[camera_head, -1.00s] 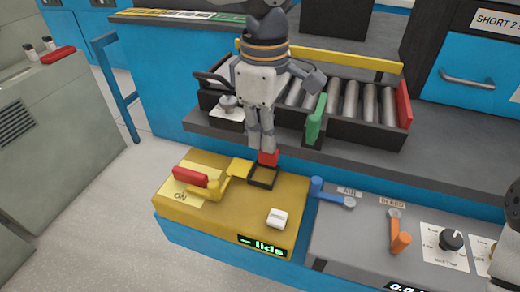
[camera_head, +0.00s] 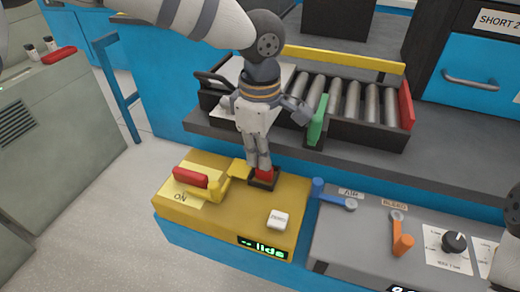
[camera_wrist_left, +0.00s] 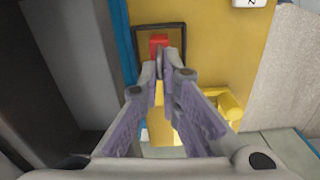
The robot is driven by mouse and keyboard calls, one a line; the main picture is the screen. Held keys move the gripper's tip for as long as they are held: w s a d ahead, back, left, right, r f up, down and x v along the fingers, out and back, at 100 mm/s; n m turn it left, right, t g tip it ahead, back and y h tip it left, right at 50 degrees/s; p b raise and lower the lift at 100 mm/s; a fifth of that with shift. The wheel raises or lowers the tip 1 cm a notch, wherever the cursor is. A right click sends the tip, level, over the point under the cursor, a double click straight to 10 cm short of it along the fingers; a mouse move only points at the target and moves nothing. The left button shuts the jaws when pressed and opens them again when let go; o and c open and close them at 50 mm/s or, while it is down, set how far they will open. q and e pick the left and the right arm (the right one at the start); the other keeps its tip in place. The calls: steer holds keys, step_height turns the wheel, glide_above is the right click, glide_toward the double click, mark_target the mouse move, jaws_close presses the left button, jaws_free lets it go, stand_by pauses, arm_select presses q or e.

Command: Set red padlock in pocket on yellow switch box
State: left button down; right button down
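The yellow switch box (camera_head: 235,215) stands at the front left, with a red-handled switch (camera_head: 190,176) beside an ON label. A small dark-framed pocket (camera_head: 273,184) is at its back right; the pocket frame also shows in the left wrist view (camera_wrist_left: 140,45). The red padlock (camera_head: 263,174) is in the jaws of my left gripper (camera_head: 262,165), low at the pocket. In the left wrist view the padlock (camera_wrist_left: 158,41) lies within the frame's outline, its shackle between the fingertips (camera_wrist_left: 163,72). I cannot tell whether it touches the pocket floor. My right gripper is not clearly visible.
A white ZERO button (camera_head: 278,220) and a lidded display (camera_head: 262,247) are on the box. Right of it, a grey panel has a blue lever (camera_head: 330,197) and an orange lever (camera_head: 402,240). Behind are a roller tray (camera_head: 350,105) and a green block (camera_head: 317,120).

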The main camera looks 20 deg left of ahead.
arm_select(q)
steer(key=c, duration=1.8)
jaws_free()
step_height(320, 180, up, 13)
steer(key=shift+p, duration=0.3)
